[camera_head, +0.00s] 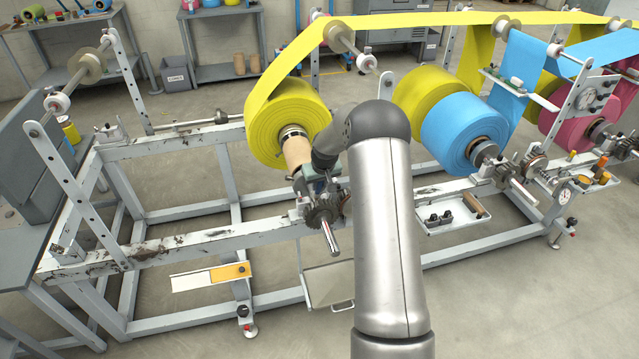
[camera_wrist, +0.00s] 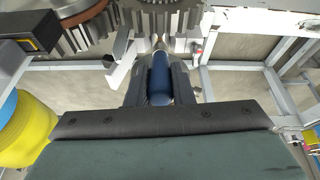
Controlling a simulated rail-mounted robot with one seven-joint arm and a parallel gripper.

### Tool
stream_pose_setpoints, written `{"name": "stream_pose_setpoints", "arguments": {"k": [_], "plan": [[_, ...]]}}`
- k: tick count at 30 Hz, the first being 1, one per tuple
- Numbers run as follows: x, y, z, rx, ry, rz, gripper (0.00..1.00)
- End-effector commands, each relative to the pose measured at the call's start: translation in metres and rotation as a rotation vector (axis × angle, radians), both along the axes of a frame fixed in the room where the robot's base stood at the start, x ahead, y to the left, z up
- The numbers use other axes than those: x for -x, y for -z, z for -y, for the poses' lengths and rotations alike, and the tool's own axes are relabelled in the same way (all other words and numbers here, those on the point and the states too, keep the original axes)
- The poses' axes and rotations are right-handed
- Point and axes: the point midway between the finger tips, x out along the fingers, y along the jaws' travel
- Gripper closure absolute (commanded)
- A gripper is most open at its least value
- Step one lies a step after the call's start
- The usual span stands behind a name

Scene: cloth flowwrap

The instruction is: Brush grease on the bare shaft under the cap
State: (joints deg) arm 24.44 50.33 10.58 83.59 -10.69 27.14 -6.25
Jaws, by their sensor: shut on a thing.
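My gripper (camera_wrist: 157,84) is shut on a dark blue rounded handle (camera_wrist: 160,78), probably the brush's. The handle's far end points at a toothed gear (camera_wrist: 160,14) at the top of the wrist view; its bristles are not clear, and I cannot tell whether it touches anything. In the head view my gripper (camera_head: 320,184) is beside the gears (camera_head: 322,212) at the front of the yellow roll's spindle, partly hidden by my arm. A bare shiny shaft end (camera_head: 331,238) sticks out in front of these gears. I cannot pick out a cap.
The yellow roll (camera_head: 285,122) is just behind my gripper, its web running up over a roller. A blue roll (camera_head: 462,132) stands to the right. The grey frame rail (camera_head: 190,245) runs underneath. A tray (camera_head: 450,225) with small parts hangs right of my arm.

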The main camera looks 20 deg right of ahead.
Motion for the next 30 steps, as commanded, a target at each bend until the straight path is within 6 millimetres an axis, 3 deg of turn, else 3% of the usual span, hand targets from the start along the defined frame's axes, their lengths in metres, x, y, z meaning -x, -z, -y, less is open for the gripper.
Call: {"name": "stream_pose_setpoints", "arguments": {"k": [8, 12, 30], "plan": [[-0.026, 0.001, 0.002, 0.000, -0.002, 0.001, 1.00], [-0.028, -0.024, 0.001, 0.001, -0.005, 0.004, 1.00], [-0.029, -0.074, -0.005, 0.000, -0.013, 0.002, 1.00]]}}
